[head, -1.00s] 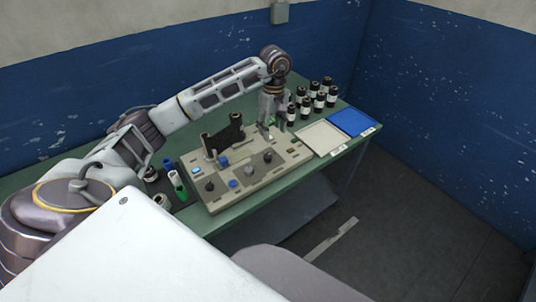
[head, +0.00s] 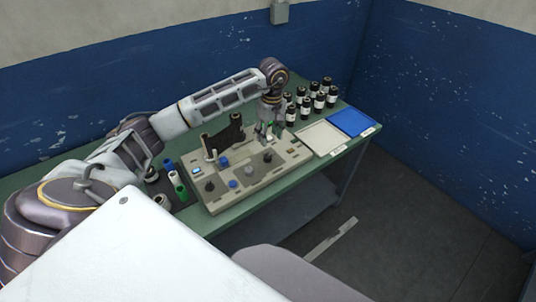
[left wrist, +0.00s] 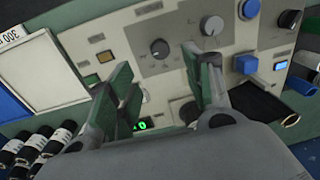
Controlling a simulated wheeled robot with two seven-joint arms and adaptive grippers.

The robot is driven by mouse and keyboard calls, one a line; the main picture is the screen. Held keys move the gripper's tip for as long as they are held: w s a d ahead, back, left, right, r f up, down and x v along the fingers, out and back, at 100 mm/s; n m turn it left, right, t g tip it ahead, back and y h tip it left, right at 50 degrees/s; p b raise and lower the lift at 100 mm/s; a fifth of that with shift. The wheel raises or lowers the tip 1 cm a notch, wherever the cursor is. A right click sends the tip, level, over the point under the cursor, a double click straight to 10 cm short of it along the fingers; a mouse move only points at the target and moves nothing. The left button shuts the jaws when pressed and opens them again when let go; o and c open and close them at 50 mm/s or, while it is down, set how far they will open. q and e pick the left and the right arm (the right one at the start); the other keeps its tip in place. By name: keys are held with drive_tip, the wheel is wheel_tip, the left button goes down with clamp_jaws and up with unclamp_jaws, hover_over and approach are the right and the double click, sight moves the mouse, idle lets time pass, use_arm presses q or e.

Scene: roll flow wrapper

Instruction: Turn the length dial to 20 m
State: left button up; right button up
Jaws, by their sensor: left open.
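The control panel (head: 225,197) is a beige box with several knobs on the green bench. A dark dial with tick marks around it (left wrist: 160,48) shows in the left wrist view; it is also in the head view (head: 268,157). A grey dial (left wrist: 212,25) is beside it, also in the head view (head: 249,170). Labels are too small to read, so I cannot tell which is the length dial. My left gripper (head: 264,129) is over the panel's far right part. Its green-padded fingers are spread and empty in the left wrist view (left wrist: 165,85), apart from both dials.
A dark film roll (head: 228,137) stands at the panel's back. Blue knobs (head: 233,183) and a black knob (head: 210,186) are on its left part. Several dark bottles (head: 319,98), a white tray (head: 322,138) and a blue tray (head: 352,122) are to the right. A green display (left wrist: 140,125) is lit.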

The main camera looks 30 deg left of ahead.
use_arm(q)
hover_over(268, 155)
wheel_tip(268, 155, down, 4)
drive_tip(key=shift+d+f, duration=0.1)
drive_tip(key=shift+f, duration=0.05)
wheel_tip(268, 155, down, 4)
drive_tip(key=shift+f+p, duration=0.1)
drive_tip(key=shift+p, duration=0.3)
drive_tip(key=shift+s+f, duration=0.1)
drive_tip(key=shift+f, duration=0.75)
drive_tip(key=c, duration=1.1)
drive_tip(key=shift+o, duration=0.2)
use_arm(e)
drive_tip(key=shift+w+r, duration=0.2)
drive_tip(key=shift+r, duration=0.25)
drive_tip(key=shift+s, duration=0.15)
